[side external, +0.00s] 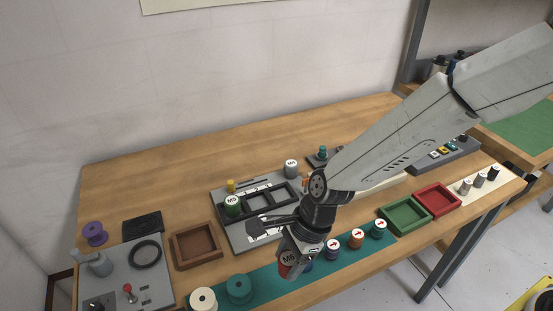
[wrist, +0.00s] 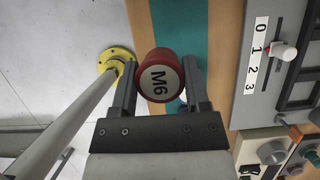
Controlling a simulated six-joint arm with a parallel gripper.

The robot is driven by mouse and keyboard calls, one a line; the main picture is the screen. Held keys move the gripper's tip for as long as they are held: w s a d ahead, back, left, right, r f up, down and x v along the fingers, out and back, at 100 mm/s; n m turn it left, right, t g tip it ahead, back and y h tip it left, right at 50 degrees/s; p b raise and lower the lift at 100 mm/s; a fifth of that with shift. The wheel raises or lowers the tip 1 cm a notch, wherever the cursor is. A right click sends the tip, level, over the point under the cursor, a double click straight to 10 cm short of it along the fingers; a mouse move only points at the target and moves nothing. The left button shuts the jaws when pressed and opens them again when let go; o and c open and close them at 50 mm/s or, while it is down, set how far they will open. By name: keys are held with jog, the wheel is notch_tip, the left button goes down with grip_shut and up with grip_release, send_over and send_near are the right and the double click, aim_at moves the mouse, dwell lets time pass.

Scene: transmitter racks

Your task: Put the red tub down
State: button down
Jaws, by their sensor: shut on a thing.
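The red tub, with a round white label reading M6, is between the fingers of my gripper in the wrist view (wrist: 158,78). My gripper (wrist: 159,64) is shut on it, one finger on each side. In the side external view the tub (side external: 288,264) hangs below my gripper (side external: 297,250), near the bench's front edge and the teal mat (side external: 265,283). The gripper partly hides it there. The wrist view shows bench edge and teal mat behind the tub. I cannot tell its exact height above the bench.
Several lidded tubs with red arrows, one orange (side external: 356,239), stand on the mat to the right. Green (side external: 404,228) and red trays (side external: 437,211) lie beyond them. A grey slotted panel (side external: 225,200) lies behind.

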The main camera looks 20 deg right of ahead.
jog(key=s+d+r, duration=0.5)
jog(key=s, duration=0.3)
jog(key=shift+s+d+r, duration=0.3)
jog(key=shift+d+r, duration=0.1)
jog(key=shift+w, duration=0.1)
dwell(0.4)
jog(key=w+d+r+m+t+h, duration=0.1)
jog(key=w+m, duration=0.7)
jog(key=w, duration=1.1)
jog(key=shift+w+d+m+t, duration=0.2)
jog(key=shift+d+m+t, duration=0.2)
jog(key=shift+d+t, duration=0.55)
jog(key=shift+a+r, duration=0.1)
jog(key=shift+a, duration=0.15)
